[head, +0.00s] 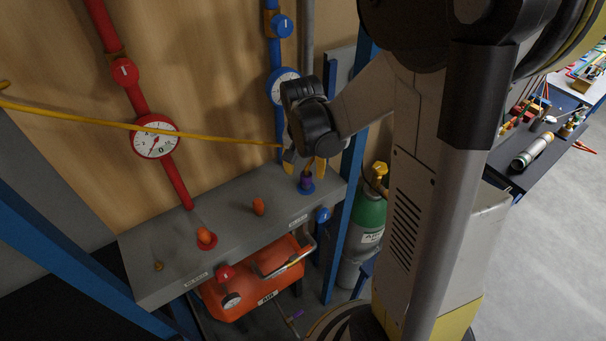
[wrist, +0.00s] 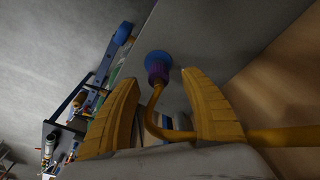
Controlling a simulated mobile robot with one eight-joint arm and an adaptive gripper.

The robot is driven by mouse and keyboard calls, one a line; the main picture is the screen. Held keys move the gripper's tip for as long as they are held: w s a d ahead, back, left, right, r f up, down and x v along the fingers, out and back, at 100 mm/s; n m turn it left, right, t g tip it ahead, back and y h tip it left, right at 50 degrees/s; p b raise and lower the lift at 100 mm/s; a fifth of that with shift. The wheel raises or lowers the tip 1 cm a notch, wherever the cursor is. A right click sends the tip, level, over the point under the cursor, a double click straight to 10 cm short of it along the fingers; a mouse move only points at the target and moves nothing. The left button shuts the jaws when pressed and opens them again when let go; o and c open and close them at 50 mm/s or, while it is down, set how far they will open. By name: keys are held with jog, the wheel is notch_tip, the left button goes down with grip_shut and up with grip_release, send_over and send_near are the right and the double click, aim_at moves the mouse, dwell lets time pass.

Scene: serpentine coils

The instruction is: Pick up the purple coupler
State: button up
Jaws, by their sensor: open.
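The purple coupler (head: 306,182) sits in a blue ring port at the right end of the grey shelf (head: 235,222). In the wrist view the coupler (wrist: 157,74) shows below its blue ring (wrist: 158,58), with a yellow hose (wrist: 153,105) running from it between my fingers. My gripper (head: 305,166) is at the coupler, its yellow fingers apart. In the wrist view the open gripper (wrist: 160,84) has one finger on each side of the hose, with the coupler just beyond the fingertips. I see no contact with the coupler.
Orange fittings (head: 258,206) stand along the shelf to the left. A red pipe with a gauge (head: 155,137) and a blue pipe with a gauge (head: 281,85) run up the wooden wall. A blue post (head: 341,240) and a green cylinder (head: 368,214) stand to the right.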

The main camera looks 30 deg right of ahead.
aim_at(306, 170)
jog(key=f, duration=0.3)
jog(key=shift+w+d+f, duration=0.15)
jog(key=shift+w+d, duration=0.05)
jog(key=shift+d, duration=0.1)
jog(key=shift+s, duration=0.1)
jog(key=shift+c, duration=0.5)
grip_shut()
